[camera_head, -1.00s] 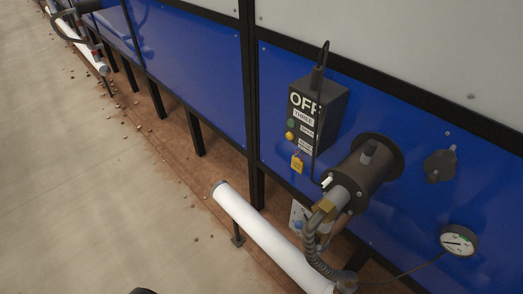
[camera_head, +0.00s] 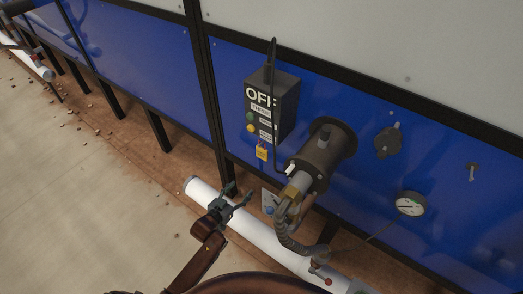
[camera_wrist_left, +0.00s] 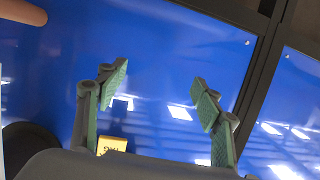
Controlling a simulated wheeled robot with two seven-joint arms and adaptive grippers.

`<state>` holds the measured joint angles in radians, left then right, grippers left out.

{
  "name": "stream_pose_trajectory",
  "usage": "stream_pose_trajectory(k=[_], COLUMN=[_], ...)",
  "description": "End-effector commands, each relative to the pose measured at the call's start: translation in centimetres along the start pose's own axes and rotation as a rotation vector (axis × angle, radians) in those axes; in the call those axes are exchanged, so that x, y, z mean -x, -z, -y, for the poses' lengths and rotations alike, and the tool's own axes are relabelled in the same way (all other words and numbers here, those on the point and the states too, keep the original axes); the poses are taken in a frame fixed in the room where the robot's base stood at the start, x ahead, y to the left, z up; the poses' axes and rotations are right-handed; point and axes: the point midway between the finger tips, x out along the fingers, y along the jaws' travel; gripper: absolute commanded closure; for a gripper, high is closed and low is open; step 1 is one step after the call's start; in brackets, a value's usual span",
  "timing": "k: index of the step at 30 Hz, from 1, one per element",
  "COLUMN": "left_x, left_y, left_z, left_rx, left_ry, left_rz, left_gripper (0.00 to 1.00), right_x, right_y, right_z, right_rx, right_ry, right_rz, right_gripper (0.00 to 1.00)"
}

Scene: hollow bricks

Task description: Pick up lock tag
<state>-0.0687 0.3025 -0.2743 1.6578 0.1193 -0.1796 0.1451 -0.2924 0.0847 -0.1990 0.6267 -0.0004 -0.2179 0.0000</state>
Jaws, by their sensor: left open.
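The lock tag (camera_head: 262,152) is a small yellow tag hanging below the dark OFF switch box (camera_head: 272,108) on the blue panel. My left gripper (camera_head: 240,194) is open and empty, below and left of the tag in the head view, in front of the white pipe. In the left wrist view the open fingers (camera_wrist_left: 160,95) are spread against the blue panel. A yellow piece with dark lettering, apparently the tag (camera_wrist_left: 112,144), shows at the lower left there, partly hidden by the gripper body. My right gripper is not in view.
A dark cylindrical fitting (camera_head: 324,158) with a ribbed hose (camera_head: 292,240) sticks out right of the tag. A white pipe (camera_head: 262,238) runs low along the panel. A gauge (camera_head: 409,204) is farther right. The floor at left is mostly open, with scattered pebbles.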

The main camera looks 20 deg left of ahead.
Motion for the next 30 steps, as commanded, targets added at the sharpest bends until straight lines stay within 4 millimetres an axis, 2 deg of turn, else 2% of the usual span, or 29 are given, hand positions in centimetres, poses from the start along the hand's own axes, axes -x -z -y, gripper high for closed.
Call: stream_pose_trajectory(k=[1,3,6,9,12,16,25,30], left_x=[0.1,0.5,1.3,1.7,1.3,-0.1,-3.6,-5.2], left_y=[5.3,10.4,15.4,18.1,19.1,19.5,21.2,21.4], left_z=[-0.9,-1.9,-3.2,-4.0,-4.3,-4.5,-4.9,-5.0], left_rx=[-0.007,-0.009,-0.010,-0.012,-0.011,-0.011,-0.011,-0.012], left_ry=[-0.024,-0.052,-0.083,-0.101,-0.107,-0.107,-0.106,-0.105], left_rz=[-0.073,-0.148,-0.224,-0.264,-0.278,-0.278,-0.278,-0.276], left_gripper=[0.39,0.39,0.39,0.39,0.39,0.39,0.39,0.39], right_x=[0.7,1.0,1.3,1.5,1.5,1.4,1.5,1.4], right_y=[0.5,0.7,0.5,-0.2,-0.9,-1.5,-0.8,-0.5], right_z=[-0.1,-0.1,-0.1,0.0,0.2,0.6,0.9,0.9], right_rx=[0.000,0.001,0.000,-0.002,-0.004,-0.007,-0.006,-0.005], right_ry=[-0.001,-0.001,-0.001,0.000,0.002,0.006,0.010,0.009], right_rz=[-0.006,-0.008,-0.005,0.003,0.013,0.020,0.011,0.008], right_gripper=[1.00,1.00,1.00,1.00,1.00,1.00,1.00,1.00])
